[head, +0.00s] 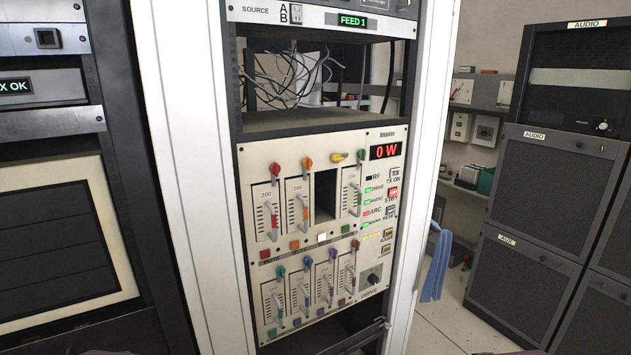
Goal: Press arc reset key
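The white amplifier panel (262,258) is in the middle rack in the head view. Its red display (386,150) reads "0 W". On its right side is a column of small lamps and keys. The lamp by the ARC label (367,213) is lit red, while lamps such as the one by DRIVE are green. The small grey reset key (391,210) is right of the ARC label, with RESET printed under it. The STBY key (392,192) above it is red, and the TX ON key (395,173) is above that. Neither of my grippers is in view.
Several slide modules with coloured knobs fill the panel's left part, with one dark empty slot (325,194). Loose cables (290,80) hang in the bay above. The white rack post (424,130) stands right of the panel. Audio cabinets (545,180) stand at right.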

